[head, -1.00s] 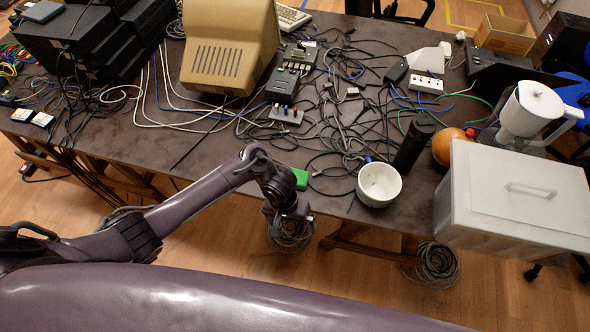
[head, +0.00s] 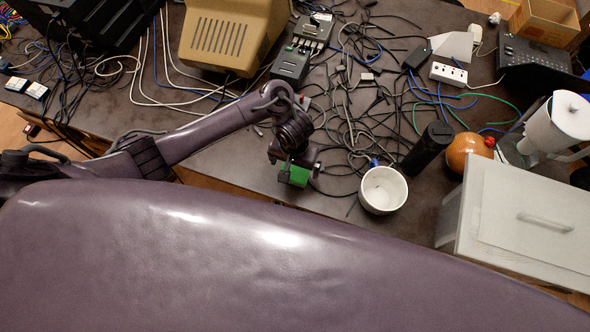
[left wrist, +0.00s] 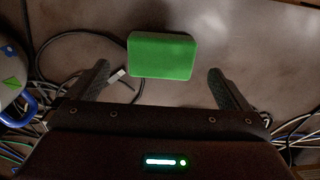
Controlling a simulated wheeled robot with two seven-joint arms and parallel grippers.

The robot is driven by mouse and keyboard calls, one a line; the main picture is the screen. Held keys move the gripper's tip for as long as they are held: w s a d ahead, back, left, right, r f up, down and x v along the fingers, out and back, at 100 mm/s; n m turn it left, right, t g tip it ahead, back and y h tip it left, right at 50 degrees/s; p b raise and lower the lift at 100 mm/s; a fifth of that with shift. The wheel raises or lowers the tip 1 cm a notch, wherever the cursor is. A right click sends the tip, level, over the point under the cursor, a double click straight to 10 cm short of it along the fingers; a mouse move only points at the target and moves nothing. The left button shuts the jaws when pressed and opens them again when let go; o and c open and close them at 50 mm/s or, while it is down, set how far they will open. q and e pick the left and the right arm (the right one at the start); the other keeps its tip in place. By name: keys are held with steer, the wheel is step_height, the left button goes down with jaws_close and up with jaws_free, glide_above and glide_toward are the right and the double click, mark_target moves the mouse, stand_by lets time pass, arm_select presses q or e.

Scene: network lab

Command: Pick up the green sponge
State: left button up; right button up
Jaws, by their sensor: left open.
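The green sponge (head: 294,175) lies on the dark table near its front edge, partly hidden by my left gripper in the head view. It shows whole in the left wrist view (left wrist: 161,55), a flat green block. My left gripper (head: 297,172) is over the sponge in the head view. In the left wrist view the two fingers (left wrist: 160,82) are spread wide and empty. The sponge is just beyond and between them, with gaps on both sides. My right gripper is not in view.
A white bowl (head: 383,189) stands just right of the sponge, with a black cylinder (head: 428,150) behind it. Tangled cables (head: 350,120) cover the middle of the table. A pale lidded box (head: 520,215) is at the right. Bare table shows around the sponge.

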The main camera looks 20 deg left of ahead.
mark_target(294, 172)
arm_select(q)
step_height(294, 172, down, 4)
steer(key=shift+s+a+b, duration=0.1)
steer(key=shift+b, duration=0.25)
steer(key=shift+f, duration=0.55)
steer(key=c, duration=1)
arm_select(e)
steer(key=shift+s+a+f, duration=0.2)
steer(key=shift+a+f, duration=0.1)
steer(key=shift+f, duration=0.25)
arm_select(q)
steer(key=shift+r, duration=0.15)
